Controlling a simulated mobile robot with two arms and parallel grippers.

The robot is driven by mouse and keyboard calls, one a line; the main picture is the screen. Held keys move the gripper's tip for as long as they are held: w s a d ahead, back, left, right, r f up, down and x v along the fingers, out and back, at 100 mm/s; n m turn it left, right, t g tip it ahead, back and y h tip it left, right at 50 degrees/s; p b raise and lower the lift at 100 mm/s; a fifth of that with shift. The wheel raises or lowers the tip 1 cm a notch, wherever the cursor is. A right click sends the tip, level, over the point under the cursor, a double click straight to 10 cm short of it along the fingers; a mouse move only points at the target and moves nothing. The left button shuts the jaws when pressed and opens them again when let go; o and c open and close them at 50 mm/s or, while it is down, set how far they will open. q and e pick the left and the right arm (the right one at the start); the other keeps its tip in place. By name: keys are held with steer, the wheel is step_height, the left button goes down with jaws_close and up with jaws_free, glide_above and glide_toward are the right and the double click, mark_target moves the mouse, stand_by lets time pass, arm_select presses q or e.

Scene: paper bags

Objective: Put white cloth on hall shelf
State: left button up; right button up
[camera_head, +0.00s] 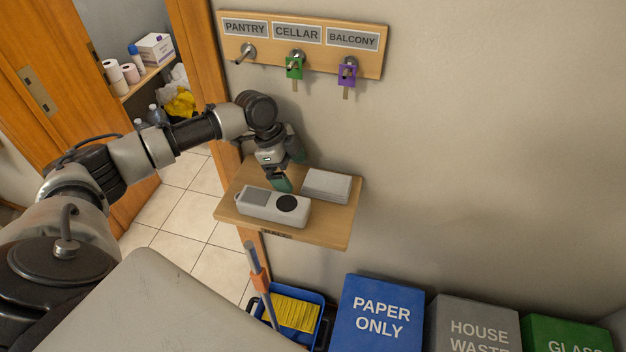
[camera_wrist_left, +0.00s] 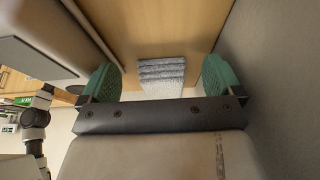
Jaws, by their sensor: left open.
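The white cloth (camera_head: 326,186), folded into a flat stack, lies on the right back part of the wooden hall shelf (camera_head: 337,233). In the left wrist view the cloth (camera_wrist_left: 162,75) shows between the two green fingertips, with a gap on either side. My left gripper (camera_head: 286,170) is open and empty, over the shelf just left of the cloth in the head view. The fingers do not visibly touch the cloth. My right gripper is in neither view.
A grey device (camera_head: 272,206) with a round black disc lies at the shelf's front left. A key rack (camera_head: 300,45) hangs above. Below stand a blue bin (camera_head: 378,315), a grey bin (camera_head: 470,325) and a blue bucket (camera_head: 318,310). An open doorway is at left.

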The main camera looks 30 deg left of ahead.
arm_select(q)
steer(key=a, duration=0.2)
steer(key=s+a+b, duration=0.1)
steer(key=a, duration=0.2)
steer(key=shift+s, duration=0.15)
steer(key=shift+a, duration=0.1)
steer(key=shift+r, duration=0.1)
